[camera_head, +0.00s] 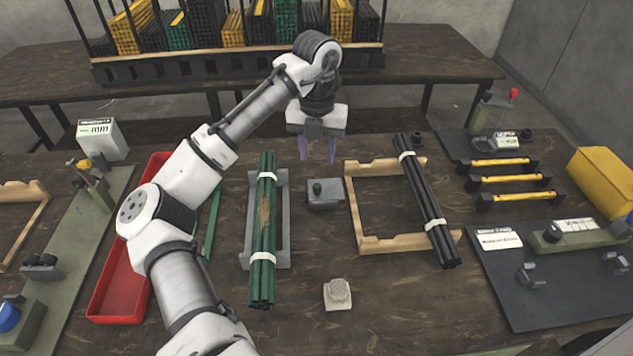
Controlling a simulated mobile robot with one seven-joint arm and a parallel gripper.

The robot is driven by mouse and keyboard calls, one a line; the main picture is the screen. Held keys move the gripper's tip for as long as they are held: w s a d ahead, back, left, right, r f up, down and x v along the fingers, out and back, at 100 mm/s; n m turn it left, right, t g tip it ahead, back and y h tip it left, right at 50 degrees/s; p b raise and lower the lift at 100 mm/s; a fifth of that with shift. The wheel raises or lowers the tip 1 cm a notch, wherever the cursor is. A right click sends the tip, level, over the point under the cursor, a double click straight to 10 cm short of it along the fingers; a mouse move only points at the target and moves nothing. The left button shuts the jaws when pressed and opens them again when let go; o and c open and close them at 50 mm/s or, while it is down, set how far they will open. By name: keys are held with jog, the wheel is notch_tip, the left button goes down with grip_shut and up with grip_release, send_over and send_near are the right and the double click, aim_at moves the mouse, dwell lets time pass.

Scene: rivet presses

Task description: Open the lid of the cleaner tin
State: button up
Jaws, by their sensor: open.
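A small grey box-shaped tin (325,196) with a dark knob on its top stands near the middle of the table; it looks like the cleaner tin. Its lid appears closed, though the seam is too small to make out. My gripper (318,152) points down behind the tin, with its two purple fingers apart and nothing between them. It appears apart from the tin.
A green rod bundle (264,225) lies on a grey cradle left of the tin. A black rod bundle (424,200) rests on a wooden frame (352,222) to the right. A pale block (337,294) sits in front. A red tray (118,290) is at left.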

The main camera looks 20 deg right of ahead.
aim_at(317, 186)
notch_tip(317, 186, down, 10)
jog(key=shift+r+p, duration=0.15)
jog(key=shift+p, duration=0.25)
jog(key=shift+c, duration=0.2)
grip_shut()
